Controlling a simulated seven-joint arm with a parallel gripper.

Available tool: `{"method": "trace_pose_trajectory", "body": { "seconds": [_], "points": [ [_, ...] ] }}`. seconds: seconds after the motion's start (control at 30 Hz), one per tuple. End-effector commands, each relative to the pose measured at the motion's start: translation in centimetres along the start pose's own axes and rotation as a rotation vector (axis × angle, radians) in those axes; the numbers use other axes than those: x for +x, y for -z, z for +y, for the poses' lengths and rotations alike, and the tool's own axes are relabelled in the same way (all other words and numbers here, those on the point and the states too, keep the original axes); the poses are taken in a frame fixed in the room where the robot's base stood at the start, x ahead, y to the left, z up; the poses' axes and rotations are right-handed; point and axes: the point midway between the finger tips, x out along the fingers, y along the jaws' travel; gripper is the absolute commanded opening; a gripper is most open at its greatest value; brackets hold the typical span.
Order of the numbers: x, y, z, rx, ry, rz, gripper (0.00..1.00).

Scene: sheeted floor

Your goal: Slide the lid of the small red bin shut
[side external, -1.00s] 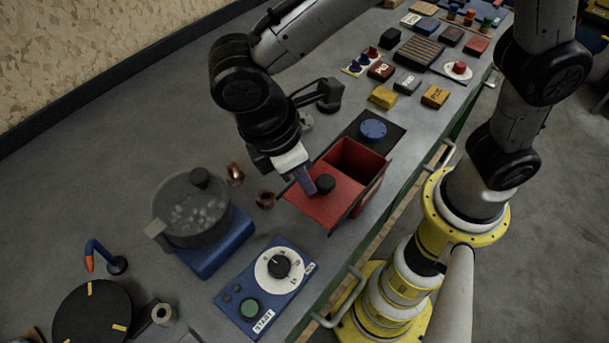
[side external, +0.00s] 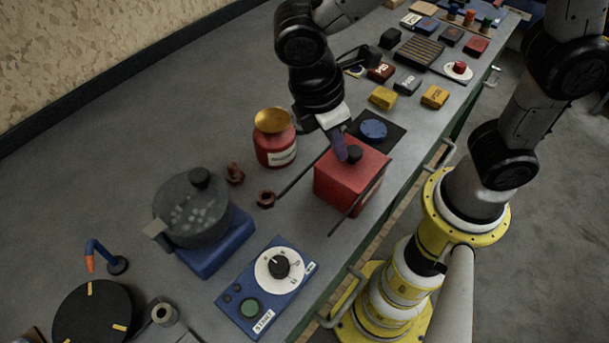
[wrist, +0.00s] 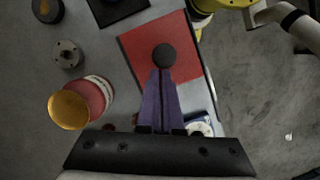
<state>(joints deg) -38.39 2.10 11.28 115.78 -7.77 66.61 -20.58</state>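The small red bin (side external: 338,187) stands near the bench's front edge in the side view. Its flat red lid (side external: 370,168), with a black round knob (side external: 354,153), lies over the top of the bin, and no opening shows. The lid also fills the middle of the wrist view (wrist: 190,52). My gripper (side external: 342,153) is at the left side of the knob, low over the lid. In the wrist view its purple fingers (wrist: 161,75) are together, with their tips against or right beside the knob (wrist: 164,56). They do not appear to straddle it.
Two dark rails (side external: 301,174) stick out left from the bin. A red canister with a gold top (side external: 273,122) stands left of my gripper. A pot (side external: 190,210) and a blue control panel (side external: 266,284) are further left. A blue disc on a black plate (side external: 373,129) lies behind the bin.

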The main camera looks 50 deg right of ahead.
Motion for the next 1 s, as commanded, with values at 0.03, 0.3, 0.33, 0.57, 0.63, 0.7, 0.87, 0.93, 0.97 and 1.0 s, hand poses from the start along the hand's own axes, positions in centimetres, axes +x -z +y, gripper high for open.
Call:
{"method": "trace_pose_trajectory", "body": {
  "seconds": [0.03, 0.3, 0.33, 0.57, 0.63, 0.7, 0.87, 0.93, 0.97, 1.0],
  "points": [
    [0.2, -0.4, 0.0, -0.001, 0.003, -0.017, 0.0],
    [-0.6, 1.3, 0.0, -0.002, 0.001, -0.013, 0.0],
    [-0.8, 1.7, 0.0, -0.002, 0.001, -0.012, 0.0],
    [-4.9, 3.7, 0.0, 0.0, -0.002, 0.003, 0.0],
    [-6.4, 3.7, 0.0, 0.0, -0.001, 0.002, 0.0],
    [-7.8, 3.8, 0.0, 0.0, -0.002, 0.003, 0.0],
    [-10.3, 3.7, 0.0, 0.0, -0.001, 0.002, 0.0],
    [-11.0, 3.7, 0.0, 0.0, -0.001, 0.0, 0.0],
    [-11.2, 3.7, 0.0, 0.0, -0.001, 0.0, 0.0],
    [-11.5, 3.7, 0.0, 0.0, 0.0, 0.0, 0.0]
  ]
}}
